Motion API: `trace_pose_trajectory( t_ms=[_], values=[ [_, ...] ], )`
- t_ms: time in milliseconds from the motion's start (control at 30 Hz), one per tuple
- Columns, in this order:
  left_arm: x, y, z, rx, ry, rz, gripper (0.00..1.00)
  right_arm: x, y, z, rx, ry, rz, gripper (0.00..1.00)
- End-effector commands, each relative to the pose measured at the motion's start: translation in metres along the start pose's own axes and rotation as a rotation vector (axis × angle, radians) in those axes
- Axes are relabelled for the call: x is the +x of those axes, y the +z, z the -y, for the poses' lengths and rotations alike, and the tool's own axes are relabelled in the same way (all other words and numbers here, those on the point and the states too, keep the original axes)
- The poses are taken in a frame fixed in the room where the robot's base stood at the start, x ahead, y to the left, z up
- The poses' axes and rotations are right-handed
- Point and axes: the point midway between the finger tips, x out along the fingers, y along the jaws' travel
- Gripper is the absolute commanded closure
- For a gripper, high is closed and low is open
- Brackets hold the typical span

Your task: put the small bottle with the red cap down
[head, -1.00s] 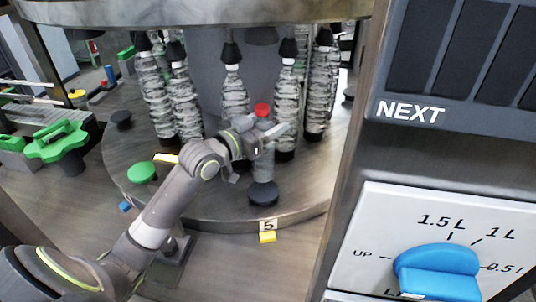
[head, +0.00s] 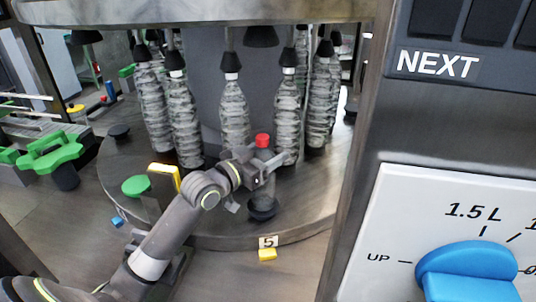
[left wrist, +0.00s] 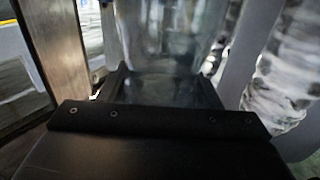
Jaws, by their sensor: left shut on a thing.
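The small clear bottle (head: 267,190) has a red cap (head: 262,140) and stands upright on the front of the round carousel table (head: 215,225). Its lower end is at the black round pad (head: 262,213) behind the label 5; I cannot tell for sure whether it touches the pad. My left gripper (head: 264,165) is shut around the bottle below the cap. In the left wrist view the clear bottle (left wrist: 168,45) is between the dark fingers. Its base is hidden there. My right gripper is not in view.
Tall wrapped bottles (head: 185,115) hang close behind under black cone heads. A green pad (head: 137,186) and a yellow-topped block (head: 165,172) are to the left. A yellow block (head: 267,255) lies at the front edge. A panel with a blue knob (head: 467,270) fills the right.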

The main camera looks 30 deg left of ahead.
Motion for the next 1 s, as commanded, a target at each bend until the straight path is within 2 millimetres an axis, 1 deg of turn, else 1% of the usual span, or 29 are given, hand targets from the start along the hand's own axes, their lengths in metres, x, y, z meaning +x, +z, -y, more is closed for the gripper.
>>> trace_pose_trajectory(
  t_ms=[100, 133, 267, 533, 633, 667, 767, 1000],
  values=[
    [0.0, 0.003, 0.0, 0.001, 0.001, -0.004, 1.0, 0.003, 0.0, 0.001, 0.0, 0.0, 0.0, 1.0],
    [0.0, 0.003, 0.0, 0.0, 0.0, 0.0, 0.38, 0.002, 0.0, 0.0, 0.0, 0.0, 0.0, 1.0],
    [0.0, 0.003, 0.0, 0.0, 0.0, 0.0, 0.21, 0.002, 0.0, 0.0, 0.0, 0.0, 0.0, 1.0],
    [0.0, 0.002, 0.0, 0.0, 0.0, 0.0, 0.2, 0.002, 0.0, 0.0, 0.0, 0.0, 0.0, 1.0],
    [0.0, -0.002, 0.0, 0.0, 0.0, 0.0, 0.2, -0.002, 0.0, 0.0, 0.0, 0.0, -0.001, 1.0],
    [-0.002, 0.0, 0.0, 0.001, -0.001, 0.001, 0.2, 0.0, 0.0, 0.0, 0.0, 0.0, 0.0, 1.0],
    [-0.015, 0.002, 0.001, 0.005, -0.002, 0.002, 0.2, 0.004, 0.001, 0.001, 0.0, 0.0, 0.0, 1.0],
    [-0.059, 0.002, 0.0, 0.008, 0.0, 0.005, 0.2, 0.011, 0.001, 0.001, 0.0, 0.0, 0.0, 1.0]
  ],
)
